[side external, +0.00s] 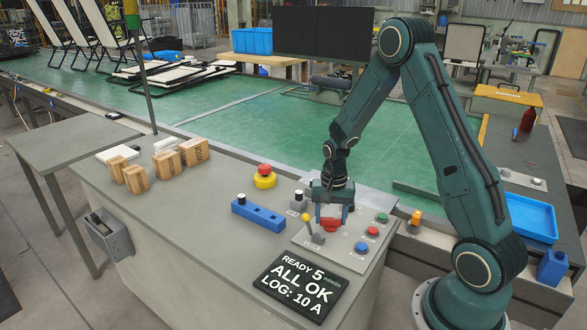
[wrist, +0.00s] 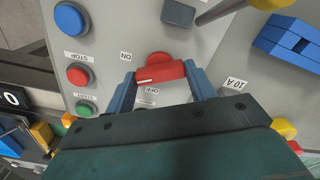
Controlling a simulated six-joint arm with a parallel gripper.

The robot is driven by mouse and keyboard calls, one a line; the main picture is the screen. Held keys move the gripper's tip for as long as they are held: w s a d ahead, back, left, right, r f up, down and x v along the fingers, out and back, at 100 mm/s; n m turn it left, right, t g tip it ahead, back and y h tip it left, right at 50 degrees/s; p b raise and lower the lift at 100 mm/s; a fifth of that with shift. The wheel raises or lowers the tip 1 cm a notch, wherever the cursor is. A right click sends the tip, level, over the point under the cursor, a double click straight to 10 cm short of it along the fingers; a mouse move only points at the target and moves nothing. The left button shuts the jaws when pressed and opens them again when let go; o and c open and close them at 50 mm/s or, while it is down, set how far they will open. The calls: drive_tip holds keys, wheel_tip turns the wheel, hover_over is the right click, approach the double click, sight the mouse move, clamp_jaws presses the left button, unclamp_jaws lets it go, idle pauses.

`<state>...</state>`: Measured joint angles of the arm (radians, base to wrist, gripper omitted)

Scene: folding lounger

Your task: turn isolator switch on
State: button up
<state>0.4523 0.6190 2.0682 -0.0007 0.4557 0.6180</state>
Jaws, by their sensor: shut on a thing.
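The isolator switch has a red handle (wrist: 160,73) with a white mark at its left end and a red round base behind it. In the wrist view the handle lies nearly level, tilted slightly. An ON label (wrist: 126,56) is up and left of it, and an OFF label (wrist: 152,90) is just below it. My gripper (wrist: 162,76) is shut on the handle, one finger at each end. In the side external view my gripper (side external: 331,216) points down over the grey panel, and the red switch (side external: 330,225) shows partly beneath it.
A lever with a yellow knob (side external: 306,217) stands close left of my gripper. Green, red and blue buttons (side external: 372,231) are to its right. A blue block (side external: 258,215), an emergency stop (side external: 264,176) and a display (side external: 301,287) surround the panel.

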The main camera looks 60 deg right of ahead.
sight(331, 219)
drive_tip(key=m, duration=0.5)
drive_tip(key=shift+m, duration=0.4)
drive_tip(key=shift+d+r, duration=0.1)
drive_tip(key=o, duration=1)
wheel_tip(331, 219, up, 14)
drive_tip(key=shift+f, duration=0.15)
idle(0.3)
